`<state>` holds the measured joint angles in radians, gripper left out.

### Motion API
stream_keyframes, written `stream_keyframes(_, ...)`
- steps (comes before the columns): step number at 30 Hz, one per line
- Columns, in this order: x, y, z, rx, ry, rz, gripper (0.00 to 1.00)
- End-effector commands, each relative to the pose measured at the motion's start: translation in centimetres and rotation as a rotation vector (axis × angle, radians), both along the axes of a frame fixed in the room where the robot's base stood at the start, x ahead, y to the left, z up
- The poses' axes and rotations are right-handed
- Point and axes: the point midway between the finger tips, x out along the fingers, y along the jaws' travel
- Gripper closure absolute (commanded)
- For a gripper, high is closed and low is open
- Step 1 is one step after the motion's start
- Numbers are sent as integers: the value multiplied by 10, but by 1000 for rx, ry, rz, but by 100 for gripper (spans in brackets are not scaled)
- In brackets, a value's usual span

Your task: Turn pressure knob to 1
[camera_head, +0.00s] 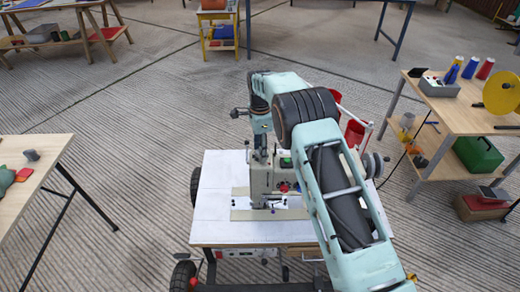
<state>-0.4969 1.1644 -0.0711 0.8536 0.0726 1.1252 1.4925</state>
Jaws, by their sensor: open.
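A cream sewing machine (262,182) stands on a white-topped table (218,210). Its front carries a red knob or button (284,188), and a green part (286,162) sits higher up. I cannot tell which part is the pressure knob, and no number on a knob can be read. My gripper (261,156) points down at the top left of the machine's head, open. It is small in the view, and whether it touches the machine cannot be told. My pale green arm hides much of the machine's right side.
A handwheel (373,165) and red containers (354,133) show right of my arm. A wooden bench (455,105) with cones and a yellow disc (502,93) stands at the right. Another table (22,185) stands at the left. Ribbed floor between them is clear.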

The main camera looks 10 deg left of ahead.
Motion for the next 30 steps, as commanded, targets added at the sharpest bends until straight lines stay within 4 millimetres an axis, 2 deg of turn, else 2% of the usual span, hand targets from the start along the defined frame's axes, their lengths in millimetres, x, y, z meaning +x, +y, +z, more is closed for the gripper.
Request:
stream_keyframes(1, 0, 0, 0, 0, 0, 0, 62)
stream_keyframes(9, 0, 0, 0, 0, 0, 0, 92)
stream_keyframes(12, 0, 0, 0, 0, 0, 0, 100)
stream_keyframes(22, 0, 0, 0, 0, 0, 58, 100)
stream_keyframes(30, 0, 0, 0, 0, 0, 243, 100)
